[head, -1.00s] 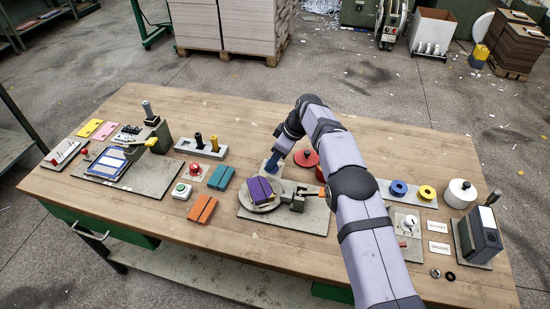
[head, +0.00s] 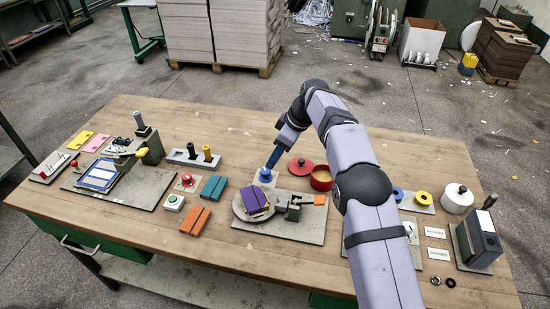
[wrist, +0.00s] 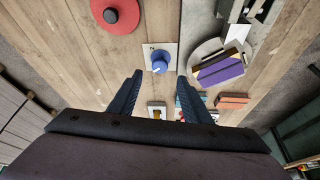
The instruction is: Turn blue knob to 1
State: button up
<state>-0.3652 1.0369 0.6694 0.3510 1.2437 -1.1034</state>
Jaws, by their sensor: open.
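The blue knob (head: 265,175) stands on a small pale plate towards the back middle of the table. In the wrist view the blue knob (wrist: 160,66) shows from above with a white pointer mark on it; the printing on its plate is too small to read surely. My gripper (head: 271,163) points down close over the knob in the head view. In the wrist view my gripper (wrist: 160,77) is open and empty, its two dark blue fingers on either side of the knob in the picture. I cannot tell whether they touch it.
A red lid (head: 300,166) and a red pot (head: 321,179) stand right of the knob. A turntable with a purple block (head: 255,196) lies in front of it. A holder with dark and yellow pegs (head: 193,159) stands to the left. Bare wood lies behind the knob.

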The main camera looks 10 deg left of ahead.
aim_at(265, 171)
jog(key=a+m+t+y+b, duration=0.3)
jog(key=a+m+t, duration=0.55)
jog(key=a, duration=1.15)
jog(key=d+f+m+t+h, duration=0.1)
jog(key=s+d+f+m+h, duration=0.1)
jog(key=m, duration=0.1)
jog(key=s+d+f+m+t+h+b, duration=0.1)
jog(key=d+m, duration=0.1)
jog(key=shift+d+f+t, duration=0.1)
jog(key=shift+f+t, duration=0.05)
jog(key=shift+t, duration=0.2)
jog(key=s+d+m+h, duration=0.1)
jog(key=s+d+h, duration=0.1)
jog(key=d, duration=0.1)
jog(key=s+d+f+m+t+h, duration=0.1)
jog(key=s+d+m+h, duration=0.1)
jog(key=d, duration=0.1)
jog(key=s+d+f+m+h+b, duration=0.1)
jog(key=s+d+h, duration=0.1)
jog(key=d+h, duration=0.1)
jog(key=shift+s+d+m, duration=0.15)
jog(key=shift+d+m, duration=0.1)
jog(key=shift+d, duration=0.35)
jog(key=shift+p+x, duration=0.5)
jog(key=shift+x, duration=3.15)
jog(key=shift+r, duration=0.1)
jog(key=c, duration=1)
jog(key=shift+c, duration=0.2)
